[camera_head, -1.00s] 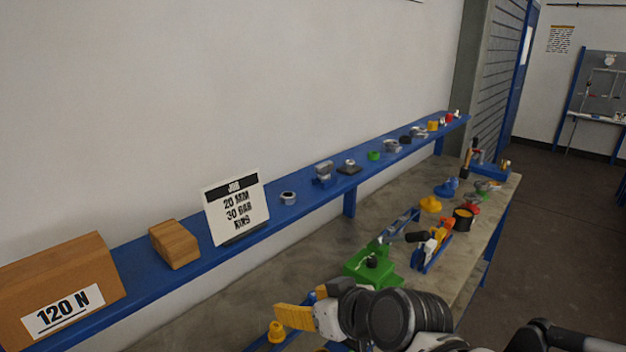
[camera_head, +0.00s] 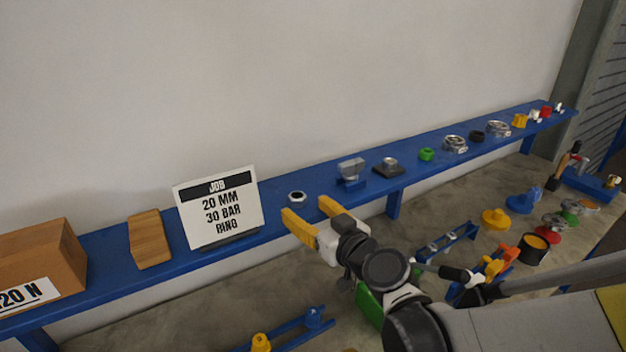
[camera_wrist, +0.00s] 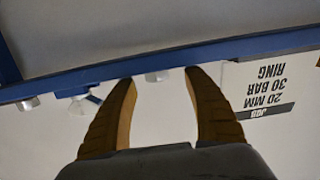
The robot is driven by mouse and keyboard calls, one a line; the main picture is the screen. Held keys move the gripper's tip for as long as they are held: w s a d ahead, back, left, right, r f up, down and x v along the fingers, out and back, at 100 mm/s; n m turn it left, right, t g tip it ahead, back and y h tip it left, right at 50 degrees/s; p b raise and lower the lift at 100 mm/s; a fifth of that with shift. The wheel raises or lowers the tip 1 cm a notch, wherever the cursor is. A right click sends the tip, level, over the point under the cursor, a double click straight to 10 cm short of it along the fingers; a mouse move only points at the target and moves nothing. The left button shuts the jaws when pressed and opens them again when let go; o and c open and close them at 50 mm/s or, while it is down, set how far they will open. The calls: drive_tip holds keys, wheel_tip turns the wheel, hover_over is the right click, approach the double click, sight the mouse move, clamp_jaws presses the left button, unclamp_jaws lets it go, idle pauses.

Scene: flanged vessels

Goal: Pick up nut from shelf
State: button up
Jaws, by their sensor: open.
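A small silver nut (camera_head: 297,197) lies on the blue shelf (camera_head: 120,262), just right of the job sign. My gripper (camera_head: 308,214) has yellow fingers spread apart and empty, at the shelf's front edge just in front of the nut. In the wrist view, which looks upside down, my gripper (camera_wrist: 160,82) is open. A small pale object, likely the nut (camera_wrist: 157,76), shows between the fingertips, partly hidden by the shelf edge (camera_wrist: 230,50). The fingers do not appear to touch it.
The job sign (camera_head: 218,207) stands close left of the nut, with a wooden block (camera_head: 149,238) and cardboard box (camera_head: 40,262) beyond.

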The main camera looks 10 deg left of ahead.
sight(302, 201)
drive_tip(key=x, duration=0.2)
drive_tip(key=b+x, duration=0.1)
drive_tip(key=x, duration=0.2)
drive_tip(key=shift+w+r, duration=0.2)
drive_tip(key=shift+w, duration=0.25)
drive_tip(key=shift+s+d+r, duration=0.1)
drive_tip(key=shift+c, duration=0.2)
clamp_jaws()
